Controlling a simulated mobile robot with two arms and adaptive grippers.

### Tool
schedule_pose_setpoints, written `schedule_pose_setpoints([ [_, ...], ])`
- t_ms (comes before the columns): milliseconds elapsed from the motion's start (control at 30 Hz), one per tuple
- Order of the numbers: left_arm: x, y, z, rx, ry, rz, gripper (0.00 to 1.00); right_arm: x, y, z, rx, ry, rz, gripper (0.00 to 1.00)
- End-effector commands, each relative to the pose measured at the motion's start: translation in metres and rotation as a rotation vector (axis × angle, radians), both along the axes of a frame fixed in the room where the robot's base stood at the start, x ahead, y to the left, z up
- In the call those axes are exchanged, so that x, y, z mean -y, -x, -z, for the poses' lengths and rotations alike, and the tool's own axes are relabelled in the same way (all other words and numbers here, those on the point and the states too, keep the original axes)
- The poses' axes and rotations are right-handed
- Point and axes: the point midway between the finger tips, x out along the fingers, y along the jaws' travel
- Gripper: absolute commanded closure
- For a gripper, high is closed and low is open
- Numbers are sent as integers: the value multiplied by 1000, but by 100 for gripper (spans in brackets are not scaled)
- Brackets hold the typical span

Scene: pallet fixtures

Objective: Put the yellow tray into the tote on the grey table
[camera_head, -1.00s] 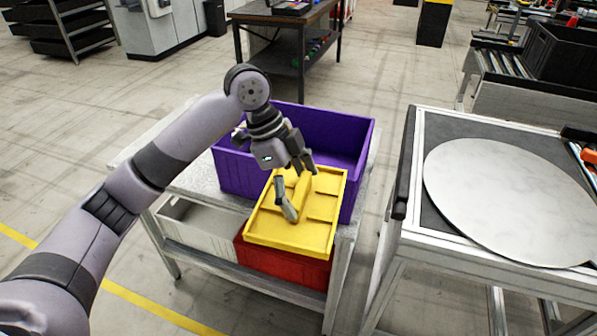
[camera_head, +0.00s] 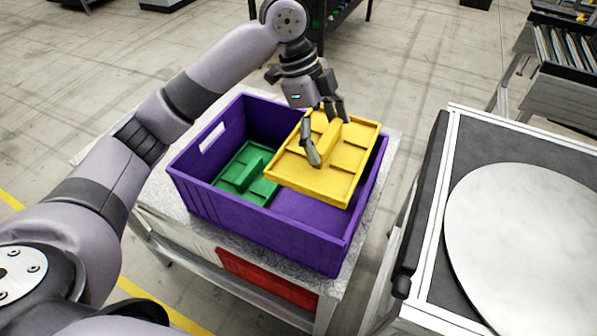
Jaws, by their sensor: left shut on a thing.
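The yellow tray (camera_head: 300,182) has a raised bar across its middle. My left gripper (camera_head: 327,148) is shut on that bar. The tray is over the right part of the purple tote (camera_head: 250,224), slightly tilted in the picture; how far it is above the tote floor I cannot tell exactly. The tote stands on the grey speckled table (camera_head: 155,205). A green tray (camera_head: 232,183) lies inside the tote at its left. The yellow tray hides part of the tote's inside and back wall. My right gripper does not show.
A red bin (camera_head: 268,280) and a white bin (camera_head: 178,238) sit on the shelf below the tabletop. At the right is another table with a dark top (camera_head: 447,150) bearing a round pale disc (camera_head: 530,220). A gap separates the two tables.

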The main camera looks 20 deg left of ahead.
Motion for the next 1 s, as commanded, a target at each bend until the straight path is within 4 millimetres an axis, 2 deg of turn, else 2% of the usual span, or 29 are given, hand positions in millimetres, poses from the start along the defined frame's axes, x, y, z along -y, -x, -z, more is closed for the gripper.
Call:
schedule_pose_setpoints([
  [67,0,0,3,-1,1,0,50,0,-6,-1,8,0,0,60],
  [167,0,1,17,-5,0,1,50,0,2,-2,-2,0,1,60],
  [333,-1,3,61,-7,-1,0,50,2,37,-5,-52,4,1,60],
  [467,0,3,96,-7,0,0,50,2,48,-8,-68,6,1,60],
  [567,0,3,120,-4,0,0,50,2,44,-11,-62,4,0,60],
  [700,0,3,145,-1,1,0,50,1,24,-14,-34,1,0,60],
  [833,0,2,156,1,0,0,50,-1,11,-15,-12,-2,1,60],
  [1000,0,3,171,-2,0,1,50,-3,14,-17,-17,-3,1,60],
])
